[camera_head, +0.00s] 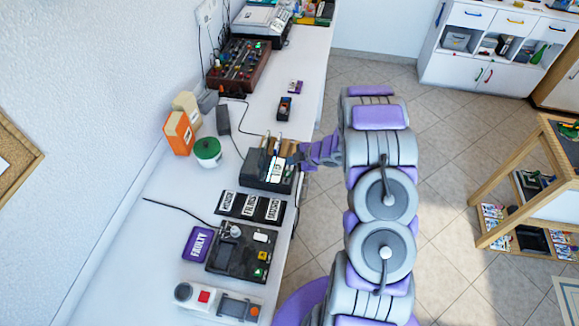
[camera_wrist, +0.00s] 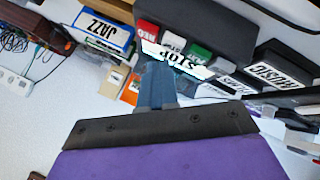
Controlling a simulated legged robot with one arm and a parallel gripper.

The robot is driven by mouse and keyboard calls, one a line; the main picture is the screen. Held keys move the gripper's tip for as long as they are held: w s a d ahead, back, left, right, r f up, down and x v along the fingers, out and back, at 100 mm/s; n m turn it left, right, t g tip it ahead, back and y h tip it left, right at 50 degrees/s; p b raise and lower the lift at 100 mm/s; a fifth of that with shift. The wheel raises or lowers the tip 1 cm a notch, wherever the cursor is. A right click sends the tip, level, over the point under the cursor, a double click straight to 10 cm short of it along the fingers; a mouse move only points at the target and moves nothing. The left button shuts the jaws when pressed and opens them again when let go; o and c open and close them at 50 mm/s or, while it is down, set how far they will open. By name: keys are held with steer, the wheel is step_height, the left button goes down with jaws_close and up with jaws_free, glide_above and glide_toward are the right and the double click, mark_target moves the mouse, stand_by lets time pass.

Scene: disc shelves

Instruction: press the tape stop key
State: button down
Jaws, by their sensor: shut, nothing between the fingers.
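The dark tape machine (camera_head: 262,172) sits on the white bench in the head view, with pale keys along its top. In the wrist view its dark body (camera_wrist: 215,22) carries a red key (camera_wrist: 147,31), a white key (camera_wrist: 173,41) and a green key (camera_wrist: 200,52). A white plate lettered STOP (camera_wrist: 180,61) shows just in front of them, upside down. My gripper (camera_wrist: 156,70) is shut and empty, its fingertips close to the STOP plate and partly covering its left end. Contact cannot be told. In the head view my gripper (camera_head: 298,157) is at the machine's right side.
A black strip with white labels (camera_head: 250,208), a purple FAULTY sign (camera_head: 198,244) and a black device (camera_head: 243,252) lie nearer on the bench. A green-lidded jar (camera_head: 208,152) and an orange box (camera_head: 179,133) stand left of the machine.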

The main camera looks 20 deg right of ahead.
mark_target(292, 168)
step_height(292, 168, up, 5)
steer(key=p, duration=0.4)
stand_by(0.3)
stand_by(0.5)
